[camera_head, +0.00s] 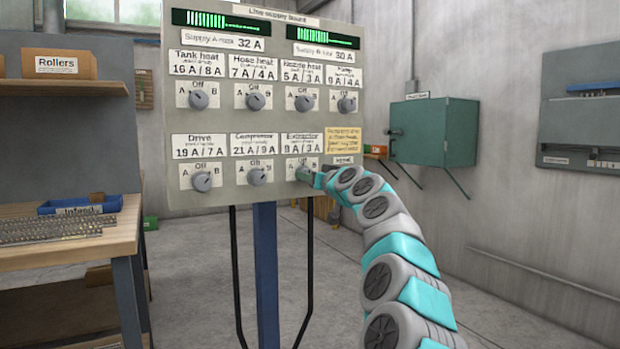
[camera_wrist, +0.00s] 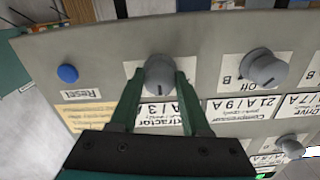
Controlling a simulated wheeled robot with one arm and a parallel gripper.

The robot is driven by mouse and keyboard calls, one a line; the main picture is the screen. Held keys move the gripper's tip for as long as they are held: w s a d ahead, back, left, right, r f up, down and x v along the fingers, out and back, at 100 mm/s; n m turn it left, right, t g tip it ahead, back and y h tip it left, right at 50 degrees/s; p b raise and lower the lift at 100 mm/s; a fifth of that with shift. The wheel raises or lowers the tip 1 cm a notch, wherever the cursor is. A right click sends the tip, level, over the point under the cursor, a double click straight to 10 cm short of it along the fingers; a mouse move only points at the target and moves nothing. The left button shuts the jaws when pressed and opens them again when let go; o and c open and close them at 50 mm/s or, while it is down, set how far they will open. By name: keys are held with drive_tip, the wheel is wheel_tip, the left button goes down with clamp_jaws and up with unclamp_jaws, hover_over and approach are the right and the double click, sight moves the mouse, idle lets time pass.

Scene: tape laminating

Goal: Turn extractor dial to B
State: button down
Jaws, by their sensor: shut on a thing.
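The grey extractor dial is in the bottom row of the pale supply board (camera_head: 222,122), third from the left, and largely covered by my gripper (camera_head: 305,176) in the head view. The wrist view shows the extractor dial (camera_wrist: 159,71) upside down, between the two green fingers of my gripper (camera_wrist: 160,82). The fingers are shut on its sides. A dark mark on the dial appears to point toward its Off side. The A and B letters beside this dial are hidden or unclear in the wrist view.
The compressor dial (camera_wrist: 264,69) sits close beside my fingers, and a blue reset button (camera_wrist: 67,74) is on the other side. A yellow note (camera_head: 343,140) is above the reset label. A green wall box (camera_head: 434,131) stands to the right; a workbench (camera_head: 70,240) is left.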

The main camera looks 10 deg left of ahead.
drive_tip(key=shift+m+p, duration=1.4)
drive_tip(key=shift+m, duration=2.8)
drive_tip(key=shift+c, duration=1.8)
unclamp_jaws()
drive_tip(key=shift+s, duration=0.1)
